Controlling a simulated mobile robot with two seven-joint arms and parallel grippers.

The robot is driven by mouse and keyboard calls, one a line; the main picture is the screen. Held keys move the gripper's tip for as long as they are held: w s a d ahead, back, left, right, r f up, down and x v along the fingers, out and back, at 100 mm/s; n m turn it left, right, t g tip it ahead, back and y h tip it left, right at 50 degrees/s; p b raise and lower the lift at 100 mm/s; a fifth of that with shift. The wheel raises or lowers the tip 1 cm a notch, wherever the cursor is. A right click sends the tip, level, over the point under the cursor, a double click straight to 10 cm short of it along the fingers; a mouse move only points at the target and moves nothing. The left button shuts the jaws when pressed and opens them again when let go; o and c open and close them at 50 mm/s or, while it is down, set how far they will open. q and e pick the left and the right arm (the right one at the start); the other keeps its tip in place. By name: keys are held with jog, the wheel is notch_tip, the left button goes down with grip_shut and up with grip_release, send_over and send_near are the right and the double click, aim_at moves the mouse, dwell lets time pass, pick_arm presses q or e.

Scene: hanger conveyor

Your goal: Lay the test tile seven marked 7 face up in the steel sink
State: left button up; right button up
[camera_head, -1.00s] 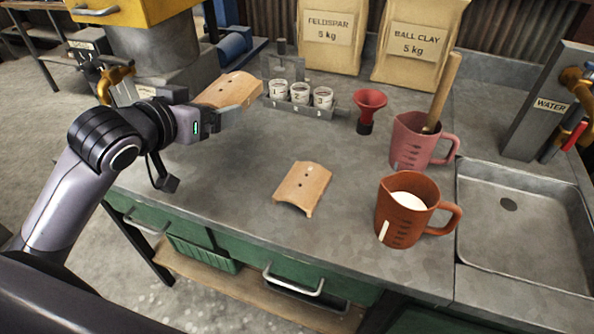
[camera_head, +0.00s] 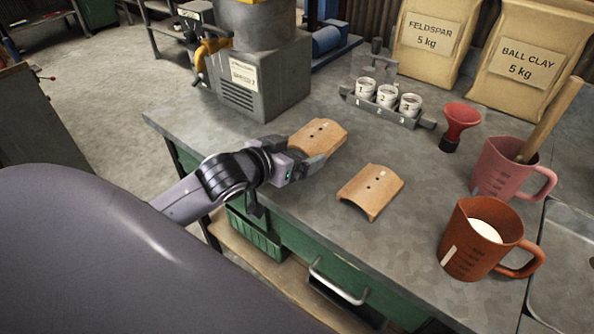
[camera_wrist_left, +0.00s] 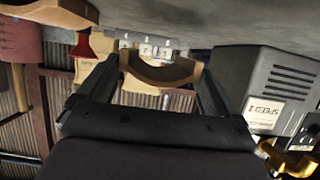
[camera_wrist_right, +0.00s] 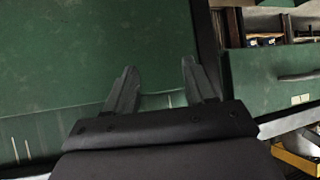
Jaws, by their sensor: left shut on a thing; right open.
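A curved tan tile (camera_head: 324,132) with dark holes is shut in my left gripper (camera_head: 317,150), over the left part of the bench. The left wrist view shows this tile (camera_wrist_left: 160,75) edge-on between the two fingers. A second similar tile (camera_head: 370,188) lies on the bench, arched side up, to the right of the held one. I cannot read a number on either tile. The steel sink (camera_head: 562,272) is at the right edge of the head view, partly cut off. My right gripper (camera_wrist_right: 157,85) is open and empty, facing green panels.
An orange jug (camera_head: 470,255) with white contents and a pink jug (camera_head: 505,172) stand between the second tile and the sink. A rack (camera_head: 385,110) of numbered cups, a red funnel (camera_head: 460,122) and clay bags (camera_head: 522,60) stand behind. A grey machine (camera_head: 255,80) is back left.

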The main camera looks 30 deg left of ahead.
pick_arm(q)
jog(key=shift+f+b, duration=0.3)
jog(key=shift+f, duration=2.05)
jog(key=shift+f, duration=0.1)
jog(key=o, duration=0.8)
jog(key=shift+f, duration=0.1)
jog(key=shift+o, duration=0.2)
